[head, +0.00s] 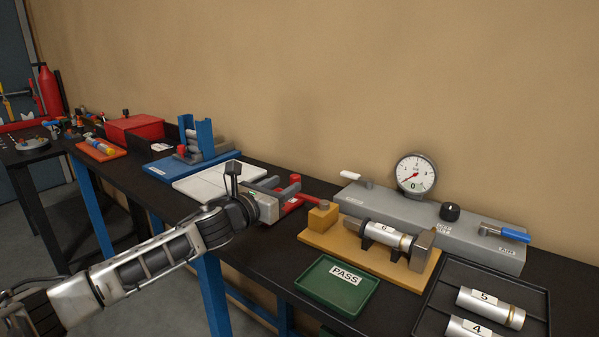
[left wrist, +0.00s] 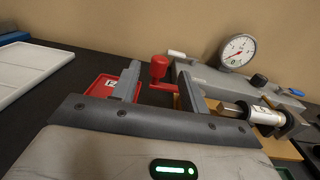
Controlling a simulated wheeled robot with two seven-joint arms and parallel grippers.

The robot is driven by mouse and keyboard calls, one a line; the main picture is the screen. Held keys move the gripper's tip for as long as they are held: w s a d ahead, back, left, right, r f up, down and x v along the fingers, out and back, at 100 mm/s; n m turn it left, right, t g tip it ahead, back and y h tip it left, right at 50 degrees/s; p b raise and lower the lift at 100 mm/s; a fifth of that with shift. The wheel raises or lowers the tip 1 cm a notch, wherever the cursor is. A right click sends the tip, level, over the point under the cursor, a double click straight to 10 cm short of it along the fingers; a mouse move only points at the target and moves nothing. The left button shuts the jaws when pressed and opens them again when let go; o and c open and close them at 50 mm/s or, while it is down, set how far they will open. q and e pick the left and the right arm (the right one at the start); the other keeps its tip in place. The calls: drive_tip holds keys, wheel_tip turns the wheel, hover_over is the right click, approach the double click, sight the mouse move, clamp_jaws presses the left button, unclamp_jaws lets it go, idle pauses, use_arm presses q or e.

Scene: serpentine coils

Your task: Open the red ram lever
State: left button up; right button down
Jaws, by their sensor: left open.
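The red ram lever (left wrist: 158,68) shows in the left wrist view as an upright red knob with a short red arm running right. It stands between and beyond the open fingers of my left gripper (left wrist: 160,82), not visibly touched. In the head view my left gripper (head: 283,187) is open and empty over the bench, left of the yellow fixture (head: 425,275). There the lever shows only as a bit of red (head: 326,204) beside the fixture's yellow block, partly hidden by the gripper. A metal cylinder labelled 6 (head: 388,236) lies in the fixture. My right gripper is out of view.
A grey gauge box (head: 440,232) with a dial (head: 416,174) and a blue-handled lever (head: 514,235) stands behind the fixture. A green PASS tray (head: 312,285) lies in front. A red tray (left wrist: 97,88) is beside the left finger. A black tray (head: 440,300) holds cylinders.

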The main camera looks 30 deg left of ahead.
sight(299, 176)
use_arm(q)
drive_tip(key=w+p, duration=0.1)
drive_tip(key=w, duration=0.6)
drive_tip(key=shift+w+d, duration=0.15)
drive_tip(key=shift+w, duration=0.05)
clamp_jaws()
